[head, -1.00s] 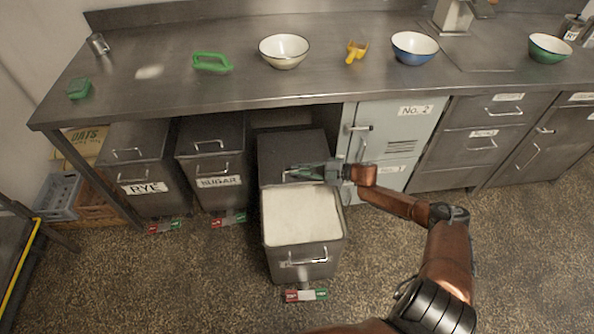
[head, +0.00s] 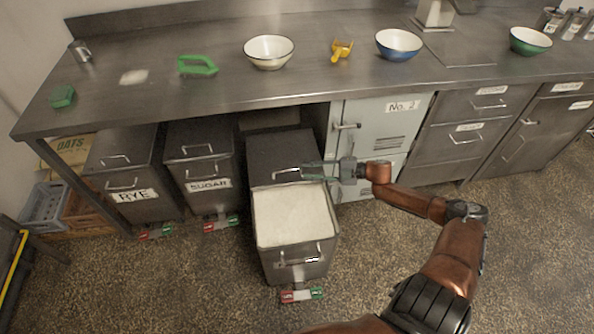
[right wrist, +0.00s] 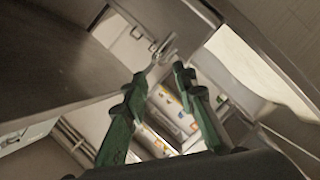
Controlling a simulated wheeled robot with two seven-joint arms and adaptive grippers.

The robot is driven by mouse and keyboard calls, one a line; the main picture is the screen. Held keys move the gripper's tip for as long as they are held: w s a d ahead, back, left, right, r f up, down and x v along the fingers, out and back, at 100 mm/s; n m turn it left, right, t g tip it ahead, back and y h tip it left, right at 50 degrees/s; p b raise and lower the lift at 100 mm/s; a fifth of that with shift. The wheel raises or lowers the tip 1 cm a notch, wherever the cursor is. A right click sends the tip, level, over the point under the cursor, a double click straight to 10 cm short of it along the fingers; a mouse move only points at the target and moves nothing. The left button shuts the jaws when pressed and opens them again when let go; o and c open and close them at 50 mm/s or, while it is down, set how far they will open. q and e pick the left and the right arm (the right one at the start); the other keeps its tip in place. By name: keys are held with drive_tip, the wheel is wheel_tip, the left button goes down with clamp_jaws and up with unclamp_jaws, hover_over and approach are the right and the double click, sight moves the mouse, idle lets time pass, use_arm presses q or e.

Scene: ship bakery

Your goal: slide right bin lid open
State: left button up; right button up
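The right bin (head: 298,270) stands pulled out from under the counter. Its grey lid (head: 280,150) is slid back over the rear part, and the front part is uncovered, showing white powder (head: 293,215). The lid handle (head: 287,174) is near the lid's front edge. My left gripper is out of view.
The rye bin (head: 133,180) and sugar bin (head: 203,172) stand lidded to the left. The counter (head: 220,100) overhangs the bins' rear and carries bowls, a yellow scoop and a green-handled tool. A pale locker (head: 375,125) is close behind my right gripper.

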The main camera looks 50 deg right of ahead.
drive_tip(key=shift+v, duration=1.6)
